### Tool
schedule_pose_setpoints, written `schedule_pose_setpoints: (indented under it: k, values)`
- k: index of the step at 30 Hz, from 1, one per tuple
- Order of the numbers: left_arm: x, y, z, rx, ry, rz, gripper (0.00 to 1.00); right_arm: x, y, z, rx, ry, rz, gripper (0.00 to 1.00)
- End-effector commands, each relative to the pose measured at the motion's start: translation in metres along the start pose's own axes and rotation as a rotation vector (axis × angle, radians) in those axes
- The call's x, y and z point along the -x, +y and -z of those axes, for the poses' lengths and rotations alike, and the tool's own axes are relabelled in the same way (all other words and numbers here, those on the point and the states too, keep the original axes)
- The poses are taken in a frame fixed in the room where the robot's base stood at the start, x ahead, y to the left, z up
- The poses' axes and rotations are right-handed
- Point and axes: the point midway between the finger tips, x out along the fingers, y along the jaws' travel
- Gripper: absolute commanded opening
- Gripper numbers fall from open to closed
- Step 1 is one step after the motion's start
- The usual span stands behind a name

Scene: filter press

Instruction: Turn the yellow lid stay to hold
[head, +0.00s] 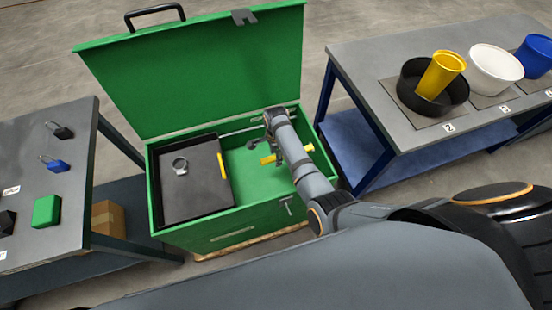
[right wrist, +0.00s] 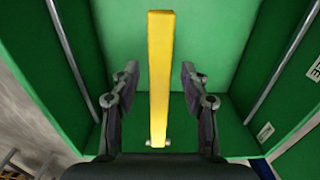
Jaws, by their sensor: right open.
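The yellow lid stay (right wrist: 160,70) is a straight bar. In the right wrist view it runs lengthwise between the two fingers of my right gripper (right wrist: 159,76), with visible gaps on both sides. The gripper is open and does not appear to touch it. In the head view the stay (head: 268,159) lies across the right part of the green chest (head: 230,239), partly hidden behind my right arm. The chest's green lid (head: 200,75) stands raised at the back. My left gripper is out of view.
A black tray (head: 195,205) with a grey ring and a yellow strip fills the chest's left side. A table at left holds padlocks (head: 58,166) and a green block (head: 46,211). A table at right holds a black bowl (head: 405,92), a yellow cup (head: 441,74) and other containers.

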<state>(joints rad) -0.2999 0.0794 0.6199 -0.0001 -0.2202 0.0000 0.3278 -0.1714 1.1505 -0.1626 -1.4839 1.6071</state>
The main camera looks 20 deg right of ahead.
Motion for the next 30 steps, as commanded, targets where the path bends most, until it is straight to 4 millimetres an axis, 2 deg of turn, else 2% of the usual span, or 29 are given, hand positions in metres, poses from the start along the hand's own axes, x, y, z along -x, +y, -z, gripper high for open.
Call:
schedule_pose_setpoints:
  k: [4,5,12,15,25,30]
  values:
    - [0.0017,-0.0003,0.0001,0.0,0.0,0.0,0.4,0.0016,0.0001,-0.0001,0.0,0.0,0.0,0.45]
    - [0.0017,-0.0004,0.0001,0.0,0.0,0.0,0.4,0.0016,0.0001,-0.0001,0.0,0.0,0.0,0.43]
    - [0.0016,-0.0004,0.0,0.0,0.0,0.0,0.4,0.0014,0.0002,0.0,0.0,0.0,0.0,0.1]
    - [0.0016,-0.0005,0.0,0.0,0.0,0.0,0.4,0.0013,0.0002,0.0,0.0,0.0,-0.001,0.0]
    - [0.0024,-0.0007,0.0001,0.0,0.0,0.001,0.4,0.0019,0.0005,0.0003,0.0,-0.002,-0.001,0.0]
    - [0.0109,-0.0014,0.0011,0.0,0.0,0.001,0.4,0.0089,0.0005,0.0021,0.0,-0.031,-0.002,0.0]
